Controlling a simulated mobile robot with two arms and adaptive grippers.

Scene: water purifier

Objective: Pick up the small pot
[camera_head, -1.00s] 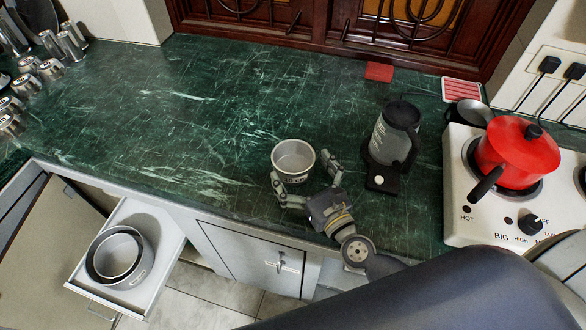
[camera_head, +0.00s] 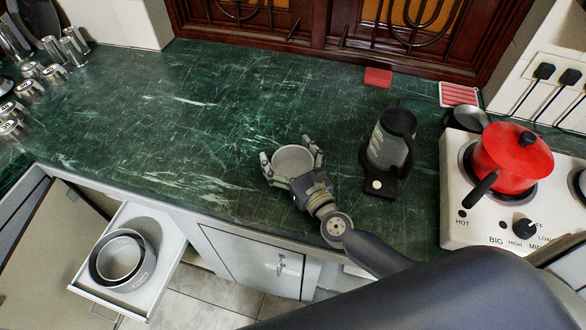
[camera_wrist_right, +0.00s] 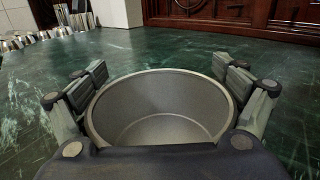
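The small grey pot (camera_head: 293,160) stands upright and empty on the green counter near its front edge. My right gripper (camera_head: 288,154) is at the pot's near side, with its fingers spread around it, one on each side. In the right wrist view the pot (camera_wrist_right: 160,110) fills the space between the fingers of the gripper (camera_wrist_right: 163,75). The fingers are wide apart and close to the pot's wall; I cannot tell whether they touch it. The gripper's palm hides the near side of the pot. My left gripper is not in view.
The white stove (camera_head: 458,200) with a red kettle (camera_head: 512,155) is farther right. An open drawer (camera_head: 165,262) holds nested pots (camera_head: 120,258). Metal cups (camera_head: 30,88) stand far left. The counter behind and left is clear.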

